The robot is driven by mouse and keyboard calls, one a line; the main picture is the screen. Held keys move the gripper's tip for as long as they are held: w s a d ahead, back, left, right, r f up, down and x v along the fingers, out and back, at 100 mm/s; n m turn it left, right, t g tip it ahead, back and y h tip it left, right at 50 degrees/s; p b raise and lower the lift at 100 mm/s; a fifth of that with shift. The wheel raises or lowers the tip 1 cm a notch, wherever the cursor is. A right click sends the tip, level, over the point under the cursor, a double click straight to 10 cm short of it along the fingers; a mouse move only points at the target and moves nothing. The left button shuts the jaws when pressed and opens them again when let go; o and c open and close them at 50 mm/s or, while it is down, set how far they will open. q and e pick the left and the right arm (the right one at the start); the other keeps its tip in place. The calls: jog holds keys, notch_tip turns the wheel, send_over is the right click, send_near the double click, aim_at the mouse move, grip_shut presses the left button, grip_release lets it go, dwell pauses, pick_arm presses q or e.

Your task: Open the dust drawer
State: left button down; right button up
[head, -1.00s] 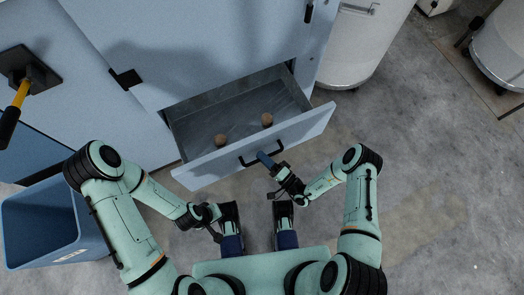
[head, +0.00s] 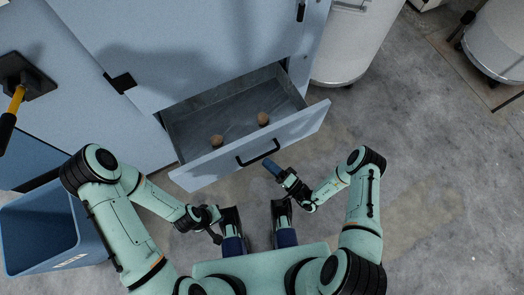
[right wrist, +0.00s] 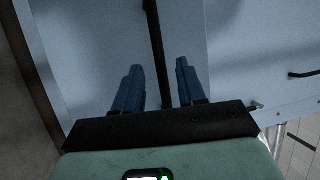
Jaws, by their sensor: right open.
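The dust drawer (head: 292,133) stands pulled out of the pale blue machine, with its grey inside showing. Two small brown cylindrical pieces (head: 217,141) lie in it. Its black bar handle (head: 258,153) is on the front face and shows as a dark bar in the right wrist view (right wrist: 157,60). My right gripper (head: 270,166) is open and empty, just in front of the handle and apart from it. Its two blue fingers (right wrist: 158,82) are spread in the right wrist view. My left gripper (head: 214,232) is low in front of the drawer; its fingers are too unclear to read.
A blue bin (head: 40,232) stands at the left. A pale drum (head: 345,50) stands right of the machine. The concrete floor (head: 430,180) at the right is clear.

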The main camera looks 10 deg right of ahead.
pick_arm(q)
jog(key=shift+s+d+r, duration=0.2)
jog(key=shift+s+r, duration=0.15)
jog(key=shift+s, duration=0.1)
pick_arm(e)
jog(key=v, duration=0.9)
jog(key=shift+a+f, duration=0.1)
